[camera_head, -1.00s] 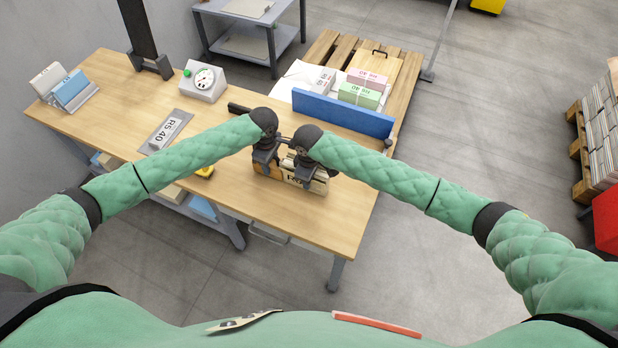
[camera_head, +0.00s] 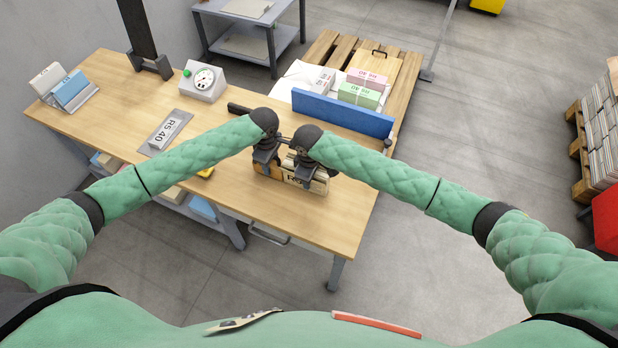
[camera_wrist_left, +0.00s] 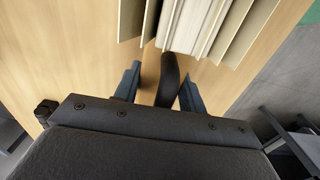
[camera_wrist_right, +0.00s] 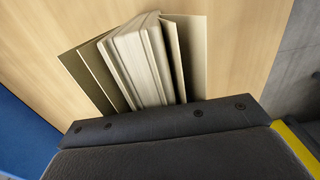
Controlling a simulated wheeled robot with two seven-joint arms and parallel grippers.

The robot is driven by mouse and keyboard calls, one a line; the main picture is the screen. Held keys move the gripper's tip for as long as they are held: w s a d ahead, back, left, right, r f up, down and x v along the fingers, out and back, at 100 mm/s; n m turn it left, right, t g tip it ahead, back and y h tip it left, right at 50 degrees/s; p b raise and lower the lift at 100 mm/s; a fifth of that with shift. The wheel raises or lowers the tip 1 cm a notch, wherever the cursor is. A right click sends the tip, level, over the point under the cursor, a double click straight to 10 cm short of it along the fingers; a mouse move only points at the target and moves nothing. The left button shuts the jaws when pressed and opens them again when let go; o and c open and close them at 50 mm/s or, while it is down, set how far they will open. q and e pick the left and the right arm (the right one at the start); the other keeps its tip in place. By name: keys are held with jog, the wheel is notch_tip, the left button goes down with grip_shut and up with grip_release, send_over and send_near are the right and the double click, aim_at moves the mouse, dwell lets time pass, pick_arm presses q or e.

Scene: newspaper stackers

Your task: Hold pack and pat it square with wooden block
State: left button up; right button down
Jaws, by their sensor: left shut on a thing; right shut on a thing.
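A pack of pale sheets between stiff boards (camera_head: 297,183) stands upright near the front edge of the wooden table. It also shows in the left wrist view (camera_wrist_left: 192,28) and in the right wrist view (camera_wrist_right: 143,65). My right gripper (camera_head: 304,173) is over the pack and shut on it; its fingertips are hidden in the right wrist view. My left gripper (camera_wrist_left: 160,88) is shut on a dark curved handle (camera_wrist_left: 169,78) beside the pack. Under my left gripper, an orange-brown wooden block (camera_head: 264,171) shows left of the pack, close to it; whether they touch is unclear.
A blue upright board (camera_head: 342,113) stands behind the pack on the table (camera_head: 240,210). A dial gauge (camera_head: 204,80), a grey plate (camera_head: 165,132) and a blue-and-white holder (camera_head: 68,88) are on the left. Pink and green bundles (camera_head: 360,94) lie behind the board.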

pick_arm(q)
jog(key=shift+d, duration=0.25)
pick_arm(e)
jog(key=shift+a, duration=0.2)
pick_arm(q)
jog(key=shift+w+a, duration=0.3)
jog(key=shift+a, duration=0.6)
jog(key=shift+w+a, duration=0.3)
jog(key=shift+a, duration=0.6)
pick_arm(e)
jog(key=shift+d, duration=0.1)
pick_arm(q)
jog(key=shift+r, duration=0.1)
jog(key=shift+r, duration=3.45)
pick_arm(e)
jog(key=c, duration=1)
grip_release()
jog(key=shift+c, duration=0.2)
notch_tip(320, 180, up, 12)
